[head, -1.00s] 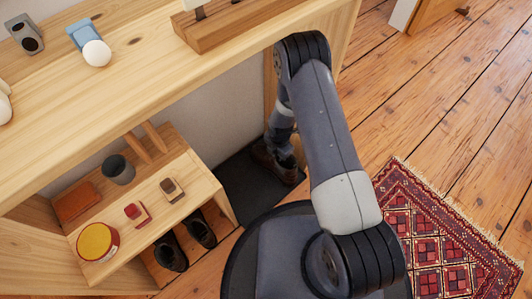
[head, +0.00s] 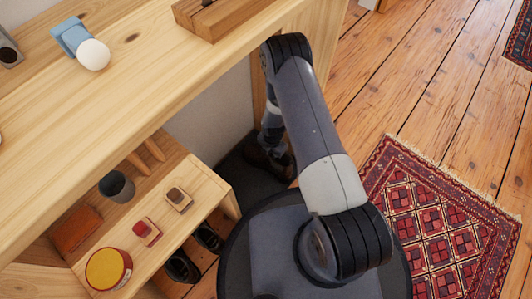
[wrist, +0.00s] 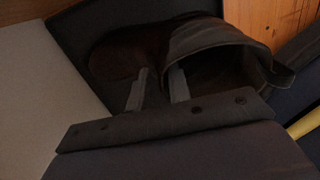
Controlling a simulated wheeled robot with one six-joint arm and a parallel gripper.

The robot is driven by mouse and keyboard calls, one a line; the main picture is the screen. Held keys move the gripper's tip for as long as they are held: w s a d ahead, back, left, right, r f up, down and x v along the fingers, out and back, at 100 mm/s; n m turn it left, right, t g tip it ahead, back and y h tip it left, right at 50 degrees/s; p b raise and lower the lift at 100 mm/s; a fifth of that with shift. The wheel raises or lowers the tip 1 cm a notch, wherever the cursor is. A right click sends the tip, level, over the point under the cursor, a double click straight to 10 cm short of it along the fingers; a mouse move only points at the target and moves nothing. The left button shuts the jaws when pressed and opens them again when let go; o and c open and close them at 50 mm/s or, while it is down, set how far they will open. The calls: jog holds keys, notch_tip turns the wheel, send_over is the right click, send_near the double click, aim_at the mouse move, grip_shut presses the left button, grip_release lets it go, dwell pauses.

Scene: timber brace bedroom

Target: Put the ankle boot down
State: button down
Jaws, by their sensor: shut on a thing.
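A brown ankle boot (wrist: 125,55) lies across the upper middle of the dark wrist view, its open collar to the right. My gripper (wrist: 158,85) is shut on the boot, with its two grey fingers at the boot's side. In the head view the boot (head: 262,160) is mostly hidden behind my arm, low in the shaded gap by the bench. A dark mat (wrist: 75,30) shows beneath and around the boot in the wrist view. I cannot tell whether the sole touches the mat.
A low wooden shelf (head: 215,200) to the left holds a dark cup (head: 117,186), a yellow-lidded tin (head: 108,269) and small boxes, with black shoes (head: 183,267) beneath. A wooden counter (head: 150,75) overhangs the gap. A patterned red rug (head: 430,215) lies on the right.

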jog(key=c, duration=1.3)
grip_release()
notch_tip(320, 180, up, 7)
jog(key=p, duration=0.2)
jog(key=shift+w+f+p, duration=0.1)
jog(key=shift+f+p, duration=0.1)
jog(key=shift+p, duration=0.2)
jog(key=shift+r, duration=0.45)
